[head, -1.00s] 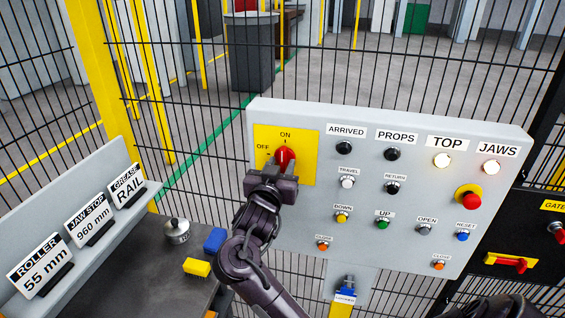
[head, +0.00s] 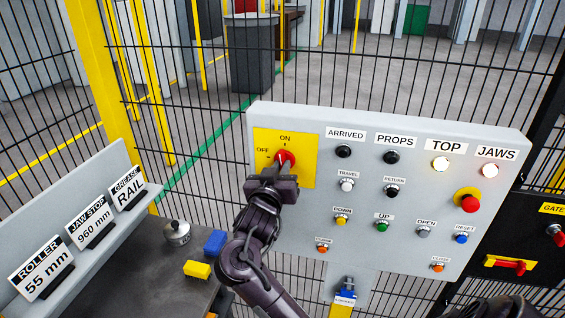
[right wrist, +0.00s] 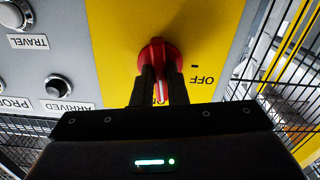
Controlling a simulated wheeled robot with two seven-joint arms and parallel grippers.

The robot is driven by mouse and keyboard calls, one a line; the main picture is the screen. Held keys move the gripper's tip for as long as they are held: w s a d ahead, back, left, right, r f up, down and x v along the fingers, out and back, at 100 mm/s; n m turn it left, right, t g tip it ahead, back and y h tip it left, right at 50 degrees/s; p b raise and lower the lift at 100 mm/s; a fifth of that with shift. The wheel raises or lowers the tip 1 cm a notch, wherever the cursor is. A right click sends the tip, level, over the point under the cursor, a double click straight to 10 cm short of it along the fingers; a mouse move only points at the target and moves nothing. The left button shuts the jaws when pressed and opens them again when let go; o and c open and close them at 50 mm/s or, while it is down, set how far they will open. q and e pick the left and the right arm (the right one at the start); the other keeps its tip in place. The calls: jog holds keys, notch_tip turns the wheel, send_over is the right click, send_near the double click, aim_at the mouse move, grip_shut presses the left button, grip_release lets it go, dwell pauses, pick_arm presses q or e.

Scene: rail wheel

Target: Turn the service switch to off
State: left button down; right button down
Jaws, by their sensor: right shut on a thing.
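The service switch is a red rotary knob (head: 286,157) on a yellow plate (head: 303,145) at the upper left of the grey control panel. ON is printed above the knob and OFF to its left. My right gripper (head: 281,170) reaches up from below and is shut on the knob. In the right wrist view the two dark fingers stand on either side of the red knob (right wrist: 160,56). That view is upside down; the knob's white mark runs upright between the fingers, and the OFF label is at the right. My left gripper is not in view.
Lamps and buttons fill the panel (head: 300,218), including a red mushroom button (head: 470,202) on the right. A wire fence stands behind. At left, a dark bench (head: 135,265) holds a metal pot (head: 177,233), a blue block (head: 215,242), a yellow block (head: 197,270) and signs.

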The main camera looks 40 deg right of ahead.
jog(key=n, duration=0.2)
jog(key=shift+n, duration=0.4)
jog(key=shift+n, duration=0.8)
jog(key=n, duration=0.3)
jog(key=shift+n, duration=0.6)
jog(key=n, duration=0.3)
